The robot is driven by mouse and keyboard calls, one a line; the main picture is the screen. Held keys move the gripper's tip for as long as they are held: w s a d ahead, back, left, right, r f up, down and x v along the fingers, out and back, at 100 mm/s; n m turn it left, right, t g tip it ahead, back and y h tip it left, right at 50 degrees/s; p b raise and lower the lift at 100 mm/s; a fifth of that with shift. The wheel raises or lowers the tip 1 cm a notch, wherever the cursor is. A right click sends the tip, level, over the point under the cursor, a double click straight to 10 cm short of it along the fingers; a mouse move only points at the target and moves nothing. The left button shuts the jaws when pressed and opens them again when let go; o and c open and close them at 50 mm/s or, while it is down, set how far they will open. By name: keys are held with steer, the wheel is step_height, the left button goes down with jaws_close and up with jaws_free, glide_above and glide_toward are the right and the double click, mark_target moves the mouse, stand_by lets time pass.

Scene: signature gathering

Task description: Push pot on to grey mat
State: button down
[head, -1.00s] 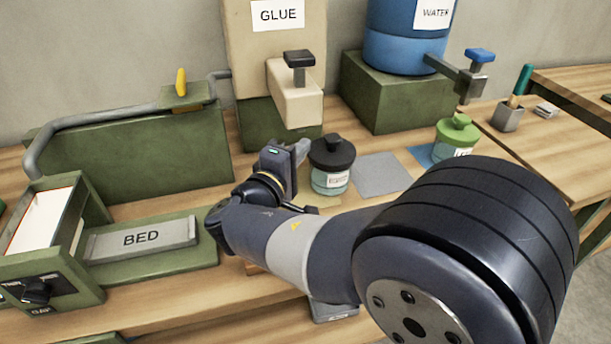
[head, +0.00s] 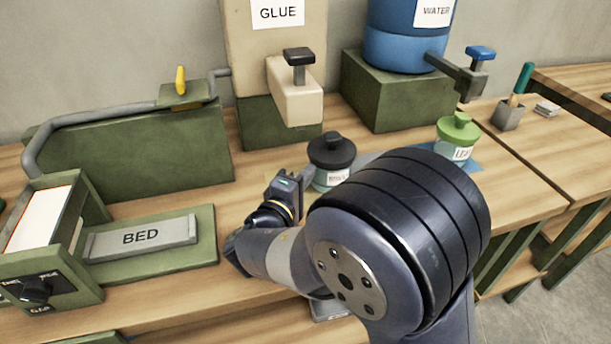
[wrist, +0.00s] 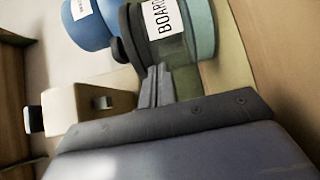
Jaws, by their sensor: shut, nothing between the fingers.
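The pot with a black lid (head: 331,151) stands upright on the bench, with a white label on its glass side. In the wrist view the pot (wrist: 203,32) shows its label, reading "BOARD" as far as I can see. The grey mat (head: 366,158) lies right of the pot, mostly hidden behind my arm. My gripper (head: 304,178) is shut and empty, at the pot's left side. In the wrist view its fingertips (wrist: 156,72) are close to the pot; I cannot tell whether they touch it.
A green-lidded pot (head: 458,130) stands on a blue mat (head: 472,168) farther right. The glue dispenser (head: 296,95) and the water tank's green stand (head: 395,95) are behind. The flat BED unit (head: 142,238) is at the left.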

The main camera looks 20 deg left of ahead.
mark_target(322, 171)
steer(key=shift+w+d+f+b, duration=0.1)
steer(key=shift+w+d+b, duration=0.25)
steer(key=shift+d+b, duration=0.2)
steer(key=shift+w+d+f+b, duration=0.1)
steer(key=shift+w+d+b, duration=0.25)
steer(key=shift+d+b, duration=0.2)
steer(key=shift+w+d+r, duration=0.15)
steer(key=shift+d+r, duration=0.05)
steer(key=shift+d, duration=0.1)
steer(key=shift+a, duration=0.15)
